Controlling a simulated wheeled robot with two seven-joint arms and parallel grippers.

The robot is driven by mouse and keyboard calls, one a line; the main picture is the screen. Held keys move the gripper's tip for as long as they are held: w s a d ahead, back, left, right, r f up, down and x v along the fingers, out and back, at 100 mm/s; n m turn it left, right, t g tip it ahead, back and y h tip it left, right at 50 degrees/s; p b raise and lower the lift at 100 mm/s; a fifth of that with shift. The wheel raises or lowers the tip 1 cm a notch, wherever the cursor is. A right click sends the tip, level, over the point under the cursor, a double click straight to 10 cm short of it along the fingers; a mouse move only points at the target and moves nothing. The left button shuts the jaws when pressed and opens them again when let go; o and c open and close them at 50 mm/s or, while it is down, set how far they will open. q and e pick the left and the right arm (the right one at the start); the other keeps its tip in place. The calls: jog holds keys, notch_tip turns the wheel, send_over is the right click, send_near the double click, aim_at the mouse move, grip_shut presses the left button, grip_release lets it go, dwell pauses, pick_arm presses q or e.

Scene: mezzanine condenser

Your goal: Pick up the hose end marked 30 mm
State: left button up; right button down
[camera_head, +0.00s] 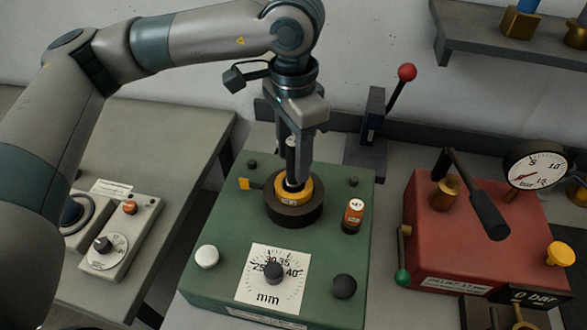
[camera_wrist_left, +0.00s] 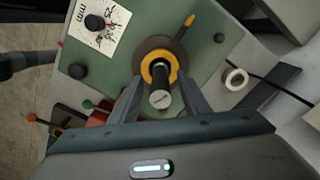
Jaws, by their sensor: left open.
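A green press (camera_head: 220,275) carries a dark round die with a yellow collar (camera_head: 305,188). A dark upright hose end with a pale flat tip (camera_wrist_left: 161,99) stands in the collar; in the head view (camera_head: 291,160) it shows between my fingers. A small label is on the collar, too small to read, so I cannot confirm a 30 mm mark. My left gripper (camera_head: 292,180) is open, pointing down, with one finger on each side of the hose end; in the wrist view its fingers (camera_wrist_left: 160,82) straddle it. I cannot tell whether they touch it. My right gripper is not in view.
A mm dial (camera_head: 267,290), a white knob (camera_head: 206,257), a black knob (camera_head: 344,286) and an orange bottle (camera_head: 353,216) surround the die. A red-knobbed lever (camera_head: 400,85) stands behind. A red pump unit (camera_head: 440,255) with a gauge (camera_head: 535,166) is right. A control box (camera_head: 122,232) is left.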

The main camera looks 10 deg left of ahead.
pick_arm(q)
jog(key=shift+w+f, duration=0.1)
jog(key=shift+f, duration=1.25)
jog(key=shift+c, duration=0.6)
grip_shut()
